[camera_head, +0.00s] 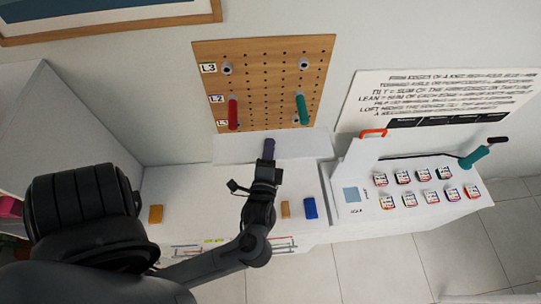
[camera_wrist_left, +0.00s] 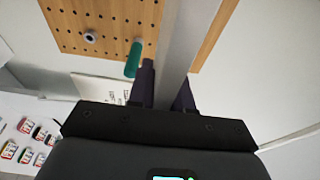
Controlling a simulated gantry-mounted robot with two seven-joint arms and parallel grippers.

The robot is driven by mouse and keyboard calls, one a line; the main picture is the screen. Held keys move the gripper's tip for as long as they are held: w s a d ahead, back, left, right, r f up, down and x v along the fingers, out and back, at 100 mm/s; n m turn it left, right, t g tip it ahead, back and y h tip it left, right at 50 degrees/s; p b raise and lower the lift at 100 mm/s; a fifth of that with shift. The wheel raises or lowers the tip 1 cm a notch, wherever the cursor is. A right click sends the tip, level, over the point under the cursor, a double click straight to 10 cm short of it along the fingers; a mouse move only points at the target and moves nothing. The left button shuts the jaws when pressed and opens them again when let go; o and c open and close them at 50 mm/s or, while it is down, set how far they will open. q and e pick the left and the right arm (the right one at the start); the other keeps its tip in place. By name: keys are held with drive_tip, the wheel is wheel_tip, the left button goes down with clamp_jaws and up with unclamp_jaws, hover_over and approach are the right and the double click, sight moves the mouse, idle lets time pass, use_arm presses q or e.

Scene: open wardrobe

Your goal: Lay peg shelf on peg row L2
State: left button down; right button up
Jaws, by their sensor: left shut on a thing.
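The wooden pegboard (camera_head: 268,85) hangs on the wall with labels L3, L2 and L1 at its left edge. A red peg (camera_head: 233,112) at the left and a green peg (camera_head: 301,108) at the right stick out, apparently from row L2. A pale flat board (camera_head: 235,148), apparently the peg shelf, shows below the pegboard, apart from the pegs. My left gripper (camera_head: 269,148) is shut on it, near its middle. In the left wrist view, the shelf (camera_wrist_left: 187,45) shows as a narrow grey bar between the fingers, with the green peg (camera_wrist_left: 134,60) just left. My right gripper is out of view.
Grey collars sit in rows L3 (camera_head: 227,69) and L1. A white panel with several labelled pieces (camera_head: 409,200) and a green-handled tool (camera_head: 475,157) stands right.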

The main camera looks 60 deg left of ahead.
sight(268, 132)
use_arm(q)
drive_tip(key=x, duration=0.2)
drive_tip(key=shift+a, duration=0.45)
drive_tip(key=b+x, duration=0.1)
drive_tip(key=x, duration=0.2)
drive_tip(key=shift+s+a+f+b, duration=0.1)
drive_tip(key=shift+s+a+b, duration=0.15)
drive_tip(key=shift+b, duration=0.1)
drive_tip(key=w+a+f+b, duration=0.2)
drive_tip(key=w+a+b, duration=0.2)
drive_tip(key=a+b, duration=0.3)
drive_tip(key=shift+w+a, duration=0.4)
drive_tip(key=shift+a, duration=0.85)
drive_tip(key=shift+f, duration=0.15)
drive_tip(key=shift+f, duration=0.25)
drive_tip(key=c, duration=1)
unclamp_jaws()
drive_tip(key=shift+f, duration=0.1)
drive_tip(key=shift+o, duration=0.2)
drive_tip(key=shift+s+d+p, duration=0.1)
drive_tip(key=shift+p, duration=0.2)
